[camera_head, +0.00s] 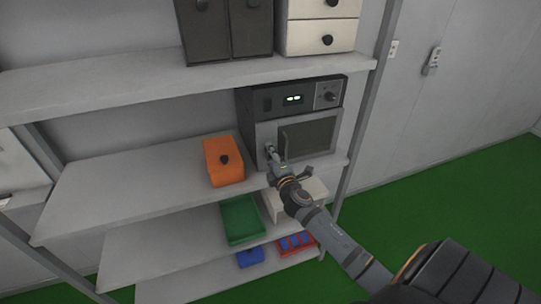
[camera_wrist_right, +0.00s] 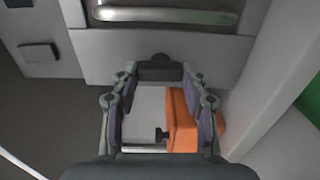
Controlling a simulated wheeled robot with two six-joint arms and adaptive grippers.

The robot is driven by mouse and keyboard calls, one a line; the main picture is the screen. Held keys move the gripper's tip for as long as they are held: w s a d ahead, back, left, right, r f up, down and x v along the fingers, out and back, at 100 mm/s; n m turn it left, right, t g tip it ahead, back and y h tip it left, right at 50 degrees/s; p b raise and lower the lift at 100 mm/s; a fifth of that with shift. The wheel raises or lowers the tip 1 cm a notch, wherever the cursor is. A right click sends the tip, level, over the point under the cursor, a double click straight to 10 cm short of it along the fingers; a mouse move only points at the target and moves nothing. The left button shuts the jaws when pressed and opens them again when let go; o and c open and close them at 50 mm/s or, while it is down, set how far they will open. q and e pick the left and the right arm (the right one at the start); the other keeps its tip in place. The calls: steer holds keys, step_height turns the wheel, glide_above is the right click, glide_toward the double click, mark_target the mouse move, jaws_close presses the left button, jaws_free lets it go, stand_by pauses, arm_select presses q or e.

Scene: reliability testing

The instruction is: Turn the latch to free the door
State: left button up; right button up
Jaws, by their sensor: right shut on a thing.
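The test chamber (camera_head: 257,96) is a dark box with a lit display and a knob, standing on a shelf. Its grey door (camera_head: 265,131) has a dark window and a vertical bar handle (camera_head: 284,138). The handle also shows at the top of the right wrist view (camera_wrist_right: 165,15). The door looks closed. My right gripper (camera_head: 270,153) is at the door's lower left. In the right wrist view my right gripper (camera_wrist_right: 160,74) is shut on the dark latch (camera_wrist_right: 160,67), with a finger on each side. Most of the latch is hidden in the head view. My left gripper is out of view.
An orange box (camera_head: 222,160) with a dark knob stands left of the chamber, close to my right gripper; it also shows below the fingers in the right wrist view (camera_wrist_right: 183,125). A green tray (camera_head: 241,222) sits on the shelf below. The shelf's left part is clear.

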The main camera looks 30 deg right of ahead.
steer(key=o, duration=0.9)
steer(key=v, duration=1.2)
steer(key=shift+f, duration=0.1)
